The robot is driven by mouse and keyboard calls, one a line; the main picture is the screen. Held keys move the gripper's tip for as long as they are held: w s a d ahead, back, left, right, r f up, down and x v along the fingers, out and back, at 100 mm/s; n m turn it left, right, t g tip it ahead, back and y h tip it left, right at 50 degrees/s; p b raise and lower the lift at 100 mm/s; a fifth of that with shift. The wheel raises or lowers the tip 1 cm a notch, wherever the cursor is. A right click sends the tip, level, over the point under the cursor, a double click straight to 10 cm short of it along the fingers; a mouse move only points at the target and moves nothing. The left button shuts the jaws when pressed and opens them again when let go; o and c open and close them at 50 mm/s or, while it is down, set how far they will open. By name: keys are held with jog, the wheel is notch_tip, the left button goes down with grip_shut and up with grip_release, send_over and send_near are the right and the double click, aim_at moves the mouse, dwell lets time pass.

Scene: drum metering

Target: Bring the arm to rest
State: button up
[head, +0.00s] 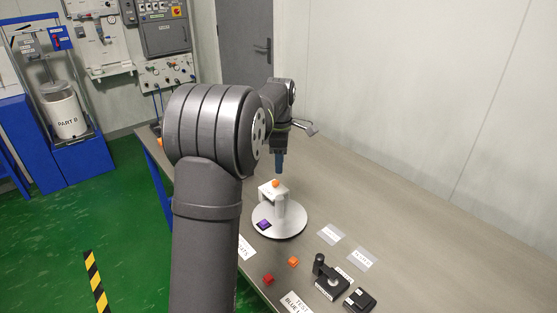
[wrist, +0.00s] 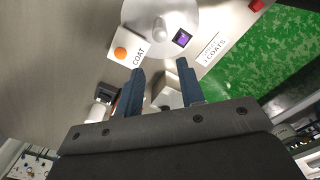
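My arm fills the middle of the head view, bent over the table (head: 400,215). In the wrist view the two blue fingers of my gripper (wrist: 160,82) stand apart. I see nothing held between them; pale blocky shapes show beyond the gap. A purple square (head: 264,224) sits on the round base.
An orange cube (head: 293,261), a red cube (head: 268,279), a black device with a knob (head: 330,280) and a small black box (head: 360,300) stand near the front. The table's right side is clear.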

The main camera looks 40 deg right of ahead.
aim_at(279, 197)
jog(key=shift+f, duration=0.1)
notch_tip(279, 197, down, 17)
jog(key=shift+f, duration=0.15)
dwell(0.7)
jog(key=shift+f, duration=0.2)
jog(key=shift+r+m, duration=0.25)
jog(key=shift+m, duration=0.55)
jog(key=m, duration=0.3)
jog(key=shift+m, duration=2.1)
